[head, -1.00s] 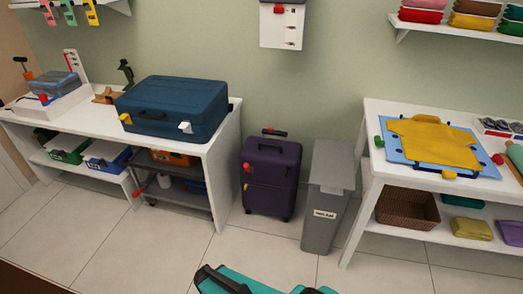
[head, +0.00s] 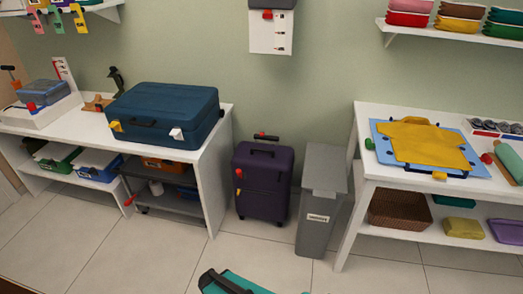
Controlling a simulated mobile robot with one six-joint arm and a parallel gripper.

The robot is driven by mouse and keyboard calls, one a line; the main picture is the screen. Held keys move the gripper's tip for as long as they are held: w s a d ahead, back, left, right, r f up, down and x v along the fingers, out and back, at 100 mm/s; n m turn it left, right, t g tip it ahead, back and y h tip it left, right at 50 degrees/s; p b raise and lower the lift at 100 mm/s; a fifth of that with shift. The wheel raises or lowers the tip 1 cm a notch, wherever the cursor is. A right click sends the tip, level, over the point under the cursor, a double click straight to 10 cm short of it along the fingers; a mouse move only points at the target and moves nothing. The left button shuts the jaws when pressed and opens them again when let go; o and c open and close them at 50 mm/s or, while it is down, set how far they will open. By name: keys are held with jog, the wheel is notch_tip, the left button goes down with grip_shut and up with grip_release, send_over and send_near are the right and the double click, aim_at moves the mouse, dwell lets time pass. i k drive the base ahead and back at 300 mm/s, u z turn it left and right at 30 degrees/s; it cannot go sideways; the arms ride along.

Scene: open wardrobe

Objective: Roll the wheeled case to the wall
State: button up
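A dark purple upright case (head: 262,182) stands on the floor near the back wall, between the left white bench and a grey bin. My gripper is not in view.
The grey bin (head: 322,200) stands close to the purple case's right. White benches (head: 217,180) and (head: 352,185) flank them, the left bearing a large blue case (head: 165,112). Tiled floor (head: 160,240) in front is clear apart from the teal object.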

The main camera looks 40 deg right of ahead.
aim_at(267, 169)
jog(key=i, duration=0.9)
jog(key=u, duration=0.05)
